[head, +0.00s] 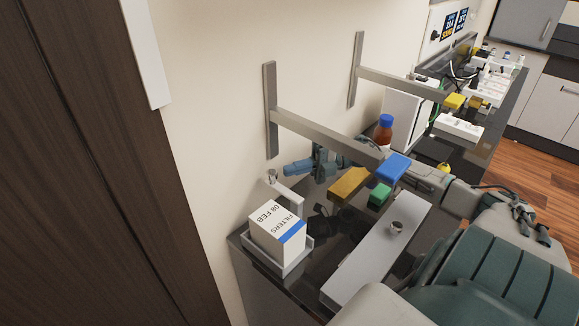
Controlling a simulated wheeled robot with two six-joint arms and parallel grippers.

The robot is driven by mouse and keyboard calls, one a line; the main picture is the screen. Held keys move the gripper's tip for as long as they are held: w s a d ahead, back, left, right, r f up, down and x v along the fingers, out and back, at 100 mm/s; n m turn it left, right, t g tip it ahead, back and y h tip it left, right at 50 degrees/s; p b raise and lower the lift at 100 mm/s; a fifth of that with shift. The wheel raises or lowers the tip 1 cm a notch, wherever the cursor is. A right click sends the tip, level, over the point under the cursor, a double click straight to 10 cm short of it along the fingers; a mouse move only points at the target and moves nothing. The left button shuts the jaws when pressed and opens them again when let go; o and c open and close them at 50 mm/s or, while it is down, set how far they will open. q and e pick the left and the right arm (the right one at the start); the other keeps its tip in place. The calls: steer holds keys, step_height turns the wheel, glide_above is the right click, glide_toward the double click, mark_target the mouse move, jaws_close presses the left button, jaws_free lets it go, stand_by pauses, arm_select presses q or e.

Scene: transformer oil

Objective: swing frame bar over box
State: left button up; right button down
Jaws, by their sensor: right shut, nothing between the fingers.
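The near frame bar (320,130) is a grey metal arm. It runs from an upright wall rail (270,95) out to the right, ending by a blue block (391,167). A white box (275,233) marked "FILTERS 08 FEB", with a blue stripe, sits in a shallow white tray (296,264) on the dark counter, below and left of the bar. My right gripper (291,168) is shut and empty, below the bar in the picture and above the box's far side. Part of its arm is hidden behind the bar and blocks. I cannot tell whether it touches the bar. My left gripper is out of view.
A yellow block (349,183) and a green block (379,195) show near the bar's end. A grey panel with a round knob (376,252) lies right of the box. A brown bottle with a blue cap (384,131) stands behind. A second bar (400,83) extends farther back.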

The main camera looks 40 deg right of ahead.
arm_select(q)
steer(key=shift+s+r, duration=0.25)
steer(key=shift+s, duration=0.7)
arm_select(e)
steer(key=shift+w+a, duration=0.2)
steer(key=shift+a, duration=0.45)
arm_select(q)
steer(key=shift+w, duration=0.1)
